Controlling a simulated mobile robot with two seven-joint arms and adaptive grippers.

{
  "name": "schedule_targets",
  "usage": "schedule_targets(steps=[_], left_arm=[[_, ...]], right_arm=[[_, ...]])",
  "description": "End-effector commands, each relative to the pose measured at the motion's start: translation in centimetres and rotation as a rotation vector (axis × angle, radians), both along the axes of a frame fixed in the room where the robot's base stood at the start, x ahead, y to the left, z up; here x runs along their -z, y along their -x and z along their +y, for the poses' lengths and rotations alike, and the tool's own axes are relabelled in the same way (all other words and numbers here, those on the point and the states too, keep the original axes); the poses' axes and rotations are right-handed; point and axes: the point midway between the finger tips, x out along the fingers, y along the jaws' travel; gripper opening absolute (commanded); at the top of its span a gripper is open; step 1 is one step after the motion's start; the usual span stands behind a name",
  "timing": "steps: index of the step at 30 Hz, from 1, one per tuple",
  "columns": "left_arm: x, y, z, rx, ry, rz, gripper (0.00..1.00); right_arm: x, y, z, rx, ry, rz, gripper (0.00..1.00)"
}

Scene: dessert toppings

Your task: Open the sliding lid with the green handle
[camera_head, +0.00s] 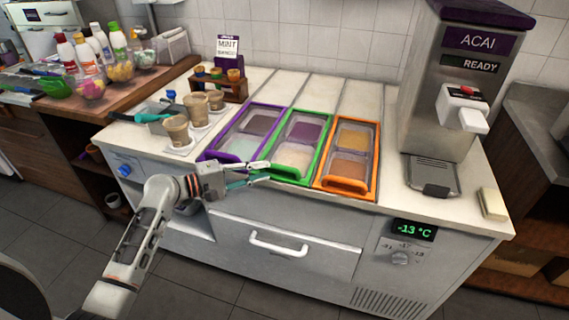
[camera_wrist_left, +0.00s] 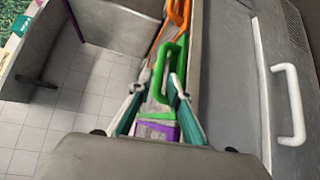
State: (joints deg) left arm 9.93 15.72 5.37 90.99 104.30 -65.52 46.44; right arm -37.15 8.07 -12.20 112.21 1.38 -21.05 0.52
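The lid with the green frame (camera_head: 318,154) is the middle one of three clear lids in the white counter. Its green handle (camera_head: 284,173) is at the front edge; in the left wrist view the handle (camera_wrist_left: 178,52) shows as a green loop. My left gripper (camera_head: 266,170) is at the counter's front edge, just left of the handle. Its fingers (camera_wrist_left: 161,84) are apart, with the near part of the green handle around and just beyond the tips. I cannot tell whether they touch it. My right gripper is not in view.
A purple-framed lid (camera_head: 216,155) lies to the left and an orange-framed lid (camera_head: 346,184) to the right, both close by. Paper cups (camera_head: 177,131) stand at the left. The acai machine (camera_head: 436,100) stands at the right. A white drawer handle (camera_head: 278,247) sticks out below.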

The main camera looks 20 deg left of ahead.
Motion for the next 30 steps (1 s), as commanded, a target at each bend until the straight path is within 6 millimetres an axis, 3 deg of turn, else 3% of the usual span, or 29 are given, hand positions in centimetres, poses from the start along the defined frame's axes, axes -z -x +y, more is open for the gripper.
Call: schedule_targets(steps=[12, 23, 26, 30], left_arm=[[0.8, -3.8, -4.3, 0.001, 0.002, 0.0, 0.19], [0.9, -4.2, -4.8, 0.0, -0.002, -0.001, 0.19], [0.9, -4.2, -4.8, 0.0, -0.002, -0.001, 0.0], [0.9, -4.2, -4.8, 0.0, -0.002, -0.001, 0.0]], right_arm=[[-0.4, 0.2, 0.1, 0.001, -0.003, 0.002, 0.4], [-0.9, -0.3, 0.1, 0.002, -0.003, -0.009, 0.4], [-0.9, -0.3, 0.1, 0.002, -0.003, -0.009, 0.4], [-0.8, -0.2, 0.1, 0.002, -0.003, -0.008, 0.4]])
